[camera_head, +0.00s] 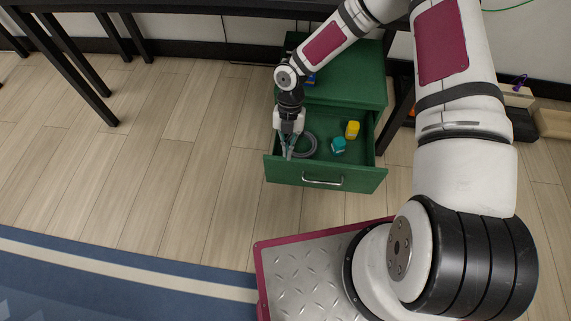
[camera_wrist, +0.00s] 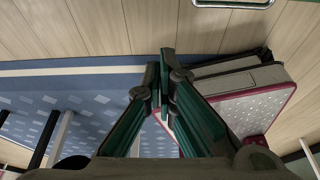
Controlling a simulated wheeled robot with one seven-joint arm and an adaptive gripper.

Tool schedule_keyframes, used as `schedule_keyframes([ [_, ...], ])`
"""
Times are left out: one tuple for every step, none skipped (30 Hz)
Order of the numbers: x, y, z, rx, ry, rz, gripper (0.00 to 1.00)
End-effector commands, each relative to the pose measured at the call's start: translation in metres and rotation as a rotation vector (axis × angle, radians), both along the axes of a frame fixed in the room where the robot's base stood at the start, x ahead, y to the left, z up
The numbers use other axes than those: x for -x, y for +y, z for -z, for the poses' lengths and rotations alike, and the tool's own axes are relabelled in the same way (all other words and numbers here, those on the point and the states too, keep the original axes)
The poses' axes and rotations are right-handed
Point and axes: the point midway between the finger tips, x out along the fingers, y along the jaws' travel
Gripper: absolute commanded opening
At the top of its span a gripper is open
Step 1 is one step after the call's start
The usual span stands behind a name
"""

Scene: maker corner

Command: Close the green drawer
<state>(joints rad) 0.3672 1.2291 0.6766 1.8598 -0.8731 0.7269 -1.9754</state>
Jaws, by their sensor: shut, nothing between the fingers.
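The green drawer (camera_head: 285,172) is pulled out of a green cabinet (camera_head: 358,75), with its silver handle (camera_head: 323,181) on the front panel. The handle also shows at the top edge of the wrist view (camera_wrist: 233,4). My gripper (camera_head: 287,154) points down at the left part of the drawer, just behind the front panel in the picture. I cannot tell whether it touches the drawer. Its fingers are together and empty in the wrist view (camera_wrist: 160,80).
In the drawer lie a grey ring (camera_head: 304,145), a teal block (camera_head: 338,145) and a yellow object (camera_head: 352,130). A black table leg (camera_head: 395,120) stands right of the cabinet. Wooden floor (camera_head: 160,150) is clear to the left. A blue rug (camera_head: 110,285) lies in front.

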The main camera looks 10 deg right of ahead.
Motion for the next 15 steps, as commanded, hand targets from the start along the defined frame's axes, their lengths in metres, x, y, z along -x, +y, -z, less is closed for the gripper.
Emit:
schedule_keyframes([
  [0.000,0.002,0.005,-0.010,0.001,-0.009,0.00],
  [0.001,0.003,0.007,-0.014,0.001,-0.014,0.00],
  [0.001,0.004,0.010,-0.017,0.001,-0.018,0.00],
  [0.002,0.004,0.012,-0.018,0.000,-0.018,0.00],
  [0.003,0.004,0.014,-0.017,0.002,-0.019,0.00],
  [0.005,0.005,0.018,-0.017,0.003,-0.018,0.00],
  [0.006,0.005,0.022,-0.017,0.003,-0.018,0.00],
  [0.008,0.005,0.027,-0.015,0.003,-0.017,0.00],
  [0.010,0.006,0.033,-0.016,0.003,-0.018,0.00],
  [0.011,0.007,0.039,-0.017,0.003,-0.018,0.00],
  [0.014,0.007,0.044,-0.017,0.003,-0.018,0.00],
  [0.016,0.008,0.052,-0.016,0.004,-0.017,0.00],
  [0.018,0.008,0.058,-0.015,0.005,-0.019,0.00],
  [0.020,0.009,0.064,-0.016,0.003,-0.018,0.00],
  [0.023,0.010,0.071,-0.015,0.005,-0.018,0.00],
])
